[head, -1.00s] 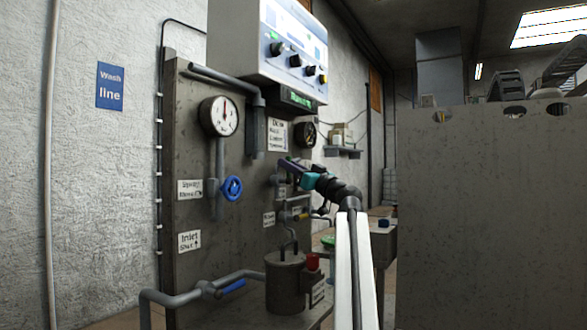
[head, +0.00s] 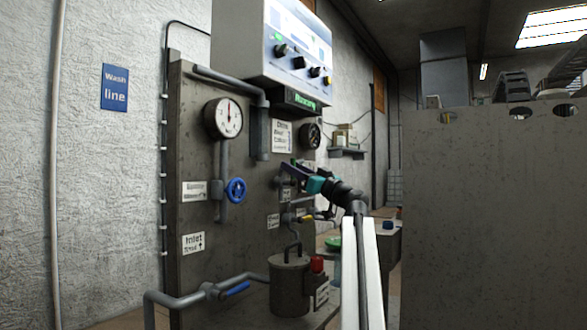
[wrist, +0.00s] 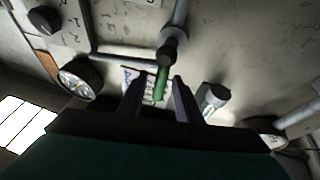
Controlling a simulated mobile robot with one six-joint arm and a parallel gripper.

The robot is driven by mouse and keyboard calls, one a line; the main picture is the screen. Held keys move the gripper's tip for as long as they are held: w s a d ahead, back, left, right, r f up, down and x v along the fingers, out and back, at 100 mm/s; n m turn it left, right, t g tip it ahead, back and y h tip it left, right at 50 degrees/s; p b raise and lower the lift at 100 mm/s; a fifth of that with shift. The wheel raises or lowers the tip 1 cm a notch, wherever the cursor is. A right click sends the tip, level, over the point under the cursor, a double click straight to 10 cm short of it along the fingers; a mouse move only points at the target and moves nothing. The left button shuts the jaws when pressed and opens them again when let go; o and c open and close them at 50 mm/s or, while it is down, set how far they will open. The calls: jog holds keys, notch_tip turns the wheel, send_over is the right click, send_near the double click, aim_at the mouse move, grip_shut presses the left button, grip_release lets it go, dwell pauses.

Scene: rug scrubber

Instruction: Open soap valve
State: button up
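In the wrist view a valve with a green handle (wrist: 160,82) hangs from a dark fitting on a grey pipe. No readable label shows whether it is the soap valve. My gripper (wrist: 158,80) is open, and the green handle appears between its two fingers with a gap on each side. I cannot tell how deep the handle sits between them. In the head view my gripper (head: 288,172) is at the panel's right part, below a white label sheet, and it hides the valve behind it.
The grey panel (head: 200,150) carries a blue handwheel (head: 235,189), a white gauge (head: 224,117), a blue lever (head: 236,289) and a yellow handle (head: 306,217). A control box (head: 285,45) overhangs the panel. A large grey block (head: 490,210) stands right.

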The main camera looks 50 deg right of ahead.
jog(key=p+v, duration=0.4)
jog(key=v, duration=0.8)
jog(key=shift+s+f, duration=0.2)
jog(key=shift+s, duration=0.15)
jog(key=b+v, duration=0.3)
jog(key=v, duration=0.6)
dwell(0.4)
dwell(0.4)
